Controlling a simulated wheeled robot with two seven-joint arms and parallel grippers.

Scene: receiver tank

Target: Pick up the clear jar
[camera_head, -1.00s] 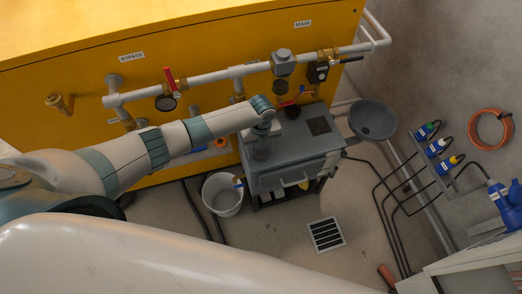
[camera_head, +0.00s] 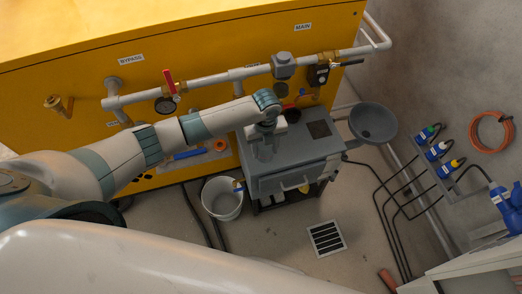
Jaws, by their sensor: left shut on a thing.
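My left gripper (camera_head: 265,137) points down over the grey cabinet top (camera_head: 290,150), near its left side. It is shut on a small greyish see-through thing, which looks like the clear jar (camera_head: 263,153). The jar is small, dim and partly hidden by the gripper and wrist. I cannot tell whether its base touches the cabinet top. My right gripper is not in view.
A yellow panel with pipes (camera_head: 220,76) and a red-handled valve (camera_head: 170,80) stands behind the cabinet. A white bucket (camera_head: 222,200) stands on the floor at its left. A grey round basin (camera_head: 373,121) is at its right. A floor drain (camera_head: 326,238) lies in front.

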